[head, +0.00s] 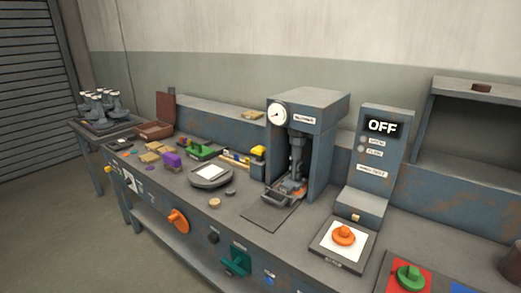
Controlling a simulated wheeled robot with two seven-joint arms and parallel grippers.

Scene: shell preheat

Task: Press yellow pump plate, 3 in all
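A small yellow plate (258,151) sits on top of a dark block just left of the press; it looks like the pump plate, though its label is too small to read. The grey press (318,112) stands on the workbench with a round white gauge (279,114) at its upper left. The gauge reading is too small to tell. Neither of my grippers is in the head view, and nothing touches the yellow plate.
The OFF display box (382,127) stands right of the press.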

